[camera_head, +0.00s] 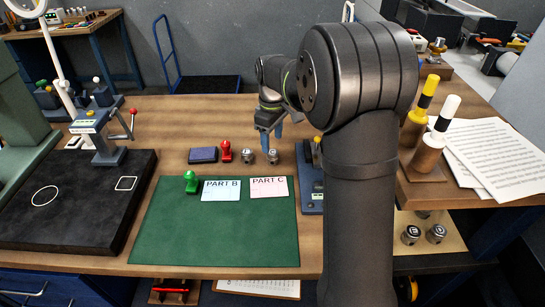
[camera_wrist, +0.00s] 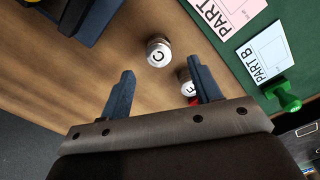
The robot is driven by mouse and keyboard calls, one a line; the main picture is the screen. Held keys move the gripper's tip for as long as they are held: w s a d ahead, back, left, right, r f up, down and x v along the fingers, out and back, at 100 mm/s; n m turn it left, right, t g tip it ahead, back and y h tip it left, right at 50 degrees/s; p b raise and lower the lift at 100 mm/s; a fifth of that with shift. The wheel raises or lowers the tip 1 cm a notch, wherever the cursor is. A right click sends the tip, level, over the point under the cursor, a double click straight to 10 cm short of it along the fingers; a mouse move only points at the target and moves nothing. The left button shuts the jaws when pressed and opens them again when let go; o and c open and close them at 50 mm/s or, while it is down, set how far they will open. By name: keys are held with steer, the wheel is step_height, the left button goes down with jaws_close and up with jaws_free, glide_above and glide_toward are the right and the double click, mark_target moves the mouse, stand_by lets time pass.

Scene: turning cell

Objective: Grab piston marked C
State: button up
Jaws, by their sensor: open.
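The piston marked C (camera_wrist: 158,52) is a small silver cylinder standing upright on the wooden bench, its letter on the top face. In the head view it is the right one of two small pistons (camera_head: 273,156). My gripper (camera_wrist: 162,68) is open, its blue fingers apart, with piston C just ahead of the gap between the fingertips and touching neither. In the head view my gripper (camera_head: 272,138) is just behind and above the piston. A second piston (camera_wrist: 187,84), its letter partly hidden, is beside and partly behind the right finger in the wrist view; it also shows in the head view (camera_head: 247,156).
A red stamp (camera_head: 226,152) and a dark blue pad (camera_head: 203,155) stand left of the pistons. The green mat (camera_head: 215,235) in front bears PART B and PART C cards and a green stamp (camera_head: 191,181). A blue-grey device (camera_head: 311,190) is close on the right.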

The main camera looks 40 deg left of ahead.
mark_target(272, 152)
step_height(272, 152, down, 7)
steer(key=shift+w+r, duration=0.1)
steer(key=shift+r, duration=0.1)
stand_by(0.3)
steer(key=c, duration=1.1)
steer(key=shift+r, duration=0.15)
